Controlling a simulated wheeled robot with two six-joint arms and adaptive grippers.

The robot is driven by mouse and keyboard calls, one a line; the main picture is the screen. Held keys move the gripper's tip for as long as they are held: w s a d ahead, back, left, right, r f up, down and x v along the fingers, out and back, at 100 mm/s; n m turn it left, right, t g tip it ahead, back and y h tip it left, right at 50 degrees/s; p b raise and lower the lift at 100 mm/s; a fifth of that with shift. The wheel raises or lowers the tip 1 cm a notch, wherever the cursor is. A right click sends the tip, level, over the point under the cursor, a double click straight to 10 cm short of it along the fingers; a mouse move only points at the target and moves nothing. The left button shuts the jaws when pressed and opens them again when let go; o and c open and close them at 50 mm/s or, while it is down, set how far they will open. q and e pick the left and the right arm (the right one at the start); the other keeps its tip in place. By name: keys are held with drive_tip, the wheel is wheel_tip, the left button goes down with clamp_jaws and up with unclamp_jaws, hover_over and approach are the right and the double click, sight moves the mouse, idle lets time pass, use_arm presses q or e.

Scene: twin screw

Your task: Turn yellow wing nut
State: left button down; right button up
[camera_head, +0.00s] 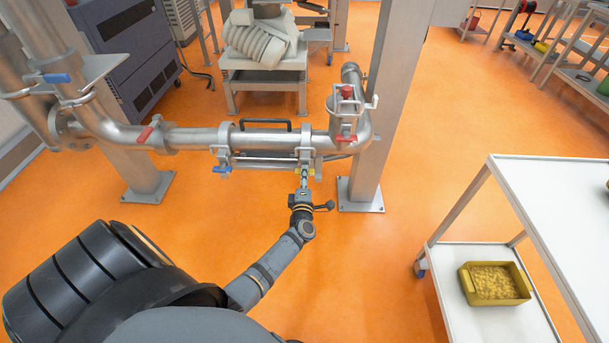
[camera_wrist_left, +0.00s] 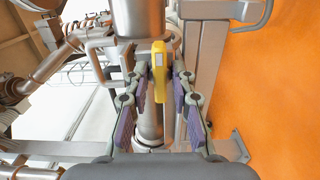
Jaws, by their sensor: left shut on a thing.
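The yellow wing nut (camera_head: 311,171) is on a clamp under the right part of the steel pipe in the head view. In the wrist view the yellow wing nut (camera_wrist_left: 158,60) stands lengthwise at the top middle, at the far end of the fingers. My left gripper (camera_head: 304,177) reaches up to it from below in the head view. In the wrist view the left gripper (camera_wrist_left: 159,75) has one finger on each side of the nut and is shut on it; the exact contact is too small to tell. My right gripper is not in view.
A blue wing nut (camera_head: 222,169) sits on the clamp to the left. A steel post (camera_head: 376,120) stands close right. A white cart (camera_head: 545,185) with a yellow bin (camera_head: 497,301) is at the right.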

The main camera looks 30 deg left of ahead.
use_arm(q)
drive_tip(key=shift+f, duration=0.1)
drive_tip(key=c, duration=1.4)
unclamp_jaws()
drive_tip(key=shift+o, duration=0.2)
drive_tip(key=v, duration=1.2)
